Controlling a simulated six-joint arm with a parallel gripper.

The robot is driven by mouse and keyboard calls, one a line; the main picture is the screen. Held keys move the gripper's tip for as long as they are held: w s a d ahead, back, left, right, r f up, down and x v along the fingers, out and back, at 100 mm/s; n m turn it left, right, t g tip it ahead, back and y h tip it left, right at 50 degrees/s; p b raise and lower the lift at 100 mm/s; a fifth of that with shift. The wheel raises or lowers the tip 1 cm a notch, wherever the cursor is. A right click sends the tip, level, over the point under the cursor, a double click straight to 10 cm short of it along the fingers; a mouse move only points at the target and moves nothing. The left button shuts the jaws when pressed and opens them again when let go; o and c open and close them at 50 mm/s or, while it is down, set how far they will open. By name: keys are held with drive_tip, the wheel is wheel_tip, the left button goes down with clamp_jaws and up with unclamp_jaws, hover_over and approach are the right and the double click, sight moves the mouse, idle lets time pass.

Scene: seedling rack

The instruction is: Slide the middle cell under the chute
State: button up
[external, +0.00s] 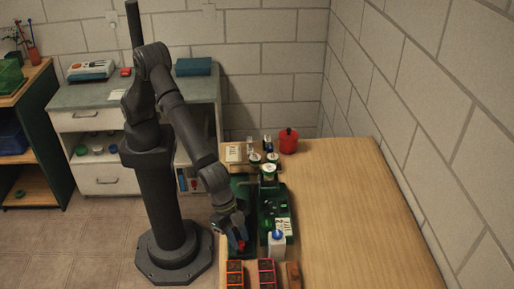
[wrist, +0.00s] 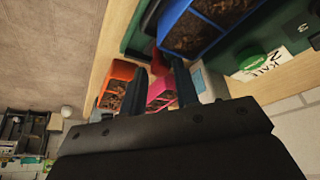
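A blue cell tray (wrist: 192,27) with brown soil in its compartments lies in a dark green rack in the wrist view. My gripper (wrist: 159,66) is at the near end of it, its two dark fingers spread apart. A red piece (wrist: 159,60) shows between the fingertips, and whether they touch it I cannot tell. In the external view my gripper (external: 238,238) hangs low over the rack's near left end, with the red piece (external: 241,246) at its tip. A green machine with a white label (external: 282,226) stands right of the gripper; which part is the chute is unclear.
A red pot (external: 288,141) stands at the back. The table's right side (external: 350,215) is clear.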

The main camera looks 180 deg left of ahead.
drive_tip(key=shift+a+f, duration=0.1)
drive_tip(key=shift+f, duration=0.1)
clamp_jaws()
drive_tip(key=s, duration=1.3)
unclamp_jaws()
